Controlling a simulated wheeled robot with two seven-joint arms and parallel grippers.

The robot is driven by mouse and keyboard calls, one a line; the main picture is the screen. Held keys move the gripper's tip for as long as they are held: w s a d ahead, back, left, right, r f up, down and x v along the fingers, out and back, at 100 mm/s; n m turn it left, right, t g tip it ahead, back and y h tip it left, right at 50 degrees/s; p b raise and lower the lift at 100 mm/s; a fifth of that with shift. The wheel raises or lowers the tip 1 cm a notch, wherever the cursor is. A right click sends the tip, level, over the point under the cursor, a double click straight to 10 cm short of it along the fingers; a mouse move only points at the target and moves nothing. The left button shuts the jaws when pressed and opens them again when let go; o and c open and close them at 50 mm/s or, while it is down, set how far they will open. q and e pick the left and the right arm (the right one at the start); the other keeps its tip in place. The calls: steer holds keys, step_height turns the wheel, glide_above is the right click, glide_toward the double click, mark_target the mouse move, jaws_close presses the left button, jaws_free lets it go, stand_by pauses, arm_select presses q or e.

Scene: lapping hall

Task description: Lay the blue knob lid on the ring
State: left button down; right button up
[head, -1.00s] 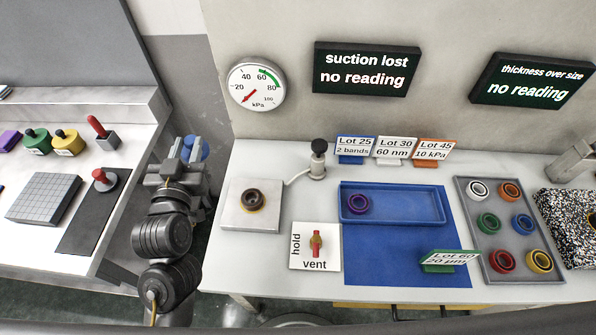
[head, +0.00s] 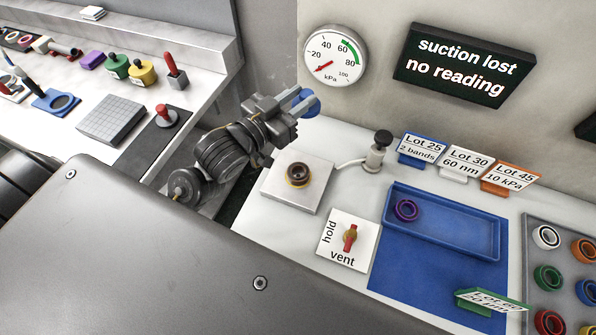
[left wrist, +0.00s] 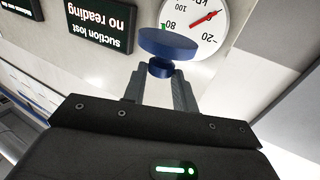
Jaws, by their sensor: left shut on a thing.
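My left gripper (head: 294,101) is shut on the blue knob lid (head: 311,104). The left wrist view shows the lid (left wrist: 168,45) as a flat blue disc with its small knob between the fingertips (left wrist: 160,78). The lid is in the air, just behind the white square plate (head: 274,187). A dark brown ring (head: 298,181) with a yellowish lower edge sits on that plate, clear of the lid. My right gripper is not in view.
A pressure gauge (head: 332,56) hangs on the wall close to the lid. A black-knobbed fitting (head: 376,158) and a hold/vent valve (head: 350,237) flank the plate. A blue tray (head: 470,243) holds a purple ring (head: 406,210). A grey tray (head: 531,226) holds several coloured rings.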

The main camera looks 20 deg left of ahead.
arm_select(q)
steer(key=shift+s+d+f+m+h, duration=0.1)
steer(key=shift+s+d+m+h, duration=0.2)
steer(key=shift+h, duration=0.2)
steer(key=s+d+f+m+g+h+b, duration=0.1)
steer(key=s+d+f+m+g+h, duration=0.15)
steer(key=s+m+g+h, duration=0.35)
steer(key=s+d+f+m+g+h+b, duration=0.15)
steer(key=s+d+m+g+h, duration=0.3)
steer(key=s, duration=0.45)
steer(key=shift+n+g, duration=0.35)
steer(key=w+a+f, duration=0.2)
steer(key=w+f, duration=0.1)
steer(key=w+a+f+b, duration=0.1)
steer(key=w+a+f, duration=0.2)
steer(key=w, duration=0.1)
steer(key=w+a+f+b, duration=0.1)
steer(key=w+a+f, duration=0.2)
steer(key=w, duration=0.1)
steer(key=shift+w+f, duration=0.1)
steer(key=shift+f, duration=0.2)
steer(key=shift+w+f, duration=0.2)
steer(key=shift+f, duration=0.1)
steer(key=f, duration=0.3)
steer(key=shift+w+a, duration=0.15)
steer(key=shift+a, duration=0.05)
steer(key=shift+f, duration=0.25)
